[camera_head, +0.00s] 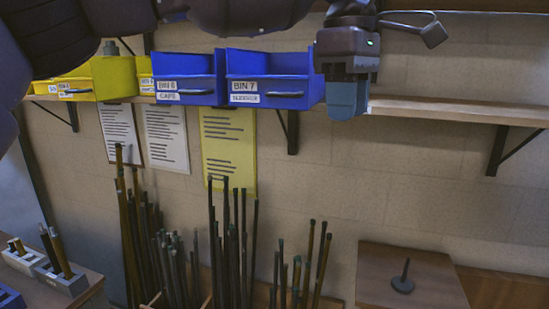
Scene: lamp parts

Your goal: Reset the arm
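My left arm comes in from the upper left across the top. Its gripper (348,105) points down in front of the wall shelf (455,110), just right of the blue bin marked BIN 7 (268,92). A green light shows on its dark body. The bluish-grey fingers look close together, but I cannot tell whether they are shut, and I see nothing held below them. My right gripper is not in the picture.
A blue BIN 6 (185,92) and yellow bins (85,80) stand on the shelf to the left. Upright rods (238,245) fill the lower middle. A small dark round-based piece (402,280) stands on a wooden surface (435,285). The shelf's right part is bare.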

